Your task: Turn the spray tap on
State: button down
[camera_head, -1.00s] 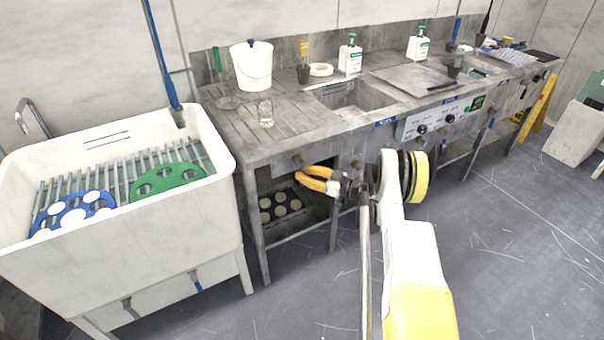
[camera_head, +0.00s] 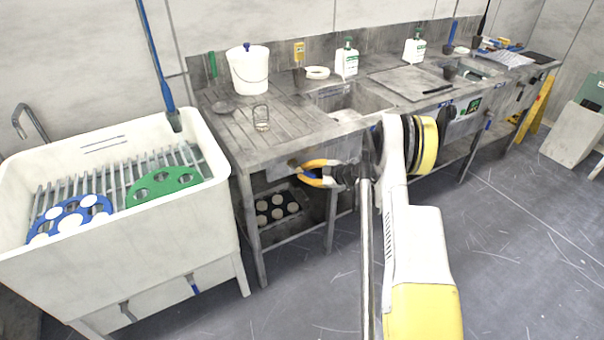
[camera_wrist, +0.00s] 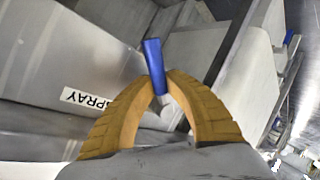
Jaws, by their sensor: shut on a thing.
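The spray tap shows in the wrist view as a blue lever (camera_wrist: 154,62) on a pale stem, beside a white label reading "SPRAY" (camera_wrist: 86,99). My gripper (camera_wrist: 161,88) has its two yellow fingers closed in on the lower part of the lever, one on each side; the blue end stands out beyond the tips. In the head view my gripper (camera_head: 303,171) is at the front of the grey bench, below its left end. The held lever is too small to make out there.
A white sink (camera_head: 120,235) with blue and green discs stands left of the bench. The bench (camera_head: 215,130) carries a white bucket (camera_head: 248,70), a glass (camera_head: 261,118) and bottles. A shelf with a dark tray (camera_head: 277,207) is below my gripper.

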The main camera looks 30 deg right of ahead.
jog(key=r+n+h, duration=0.1)
jog(key=d+n+h, duration=0.1)
jog(key=n+h, duration=0.1)
jog(key=shift+d+r+g+h+p, duration=0.1)
jog(key=shift+r+g+h+p, duration=0.2)
jog(key=shift+r, duration=0.05)
dwell(0.4)
jog(key=c, duration=1.4)
grip_release()
jog(key=shift+d, duration=0.1)
jog(key=shift+o, duration=0.2)
jog(key=shift+s+r, duration=0.1)
jog(key=v, duration=1.1)
jog(key=shift+s+r, duration=0.25)
jog(key=shift+s, duration=0.05)
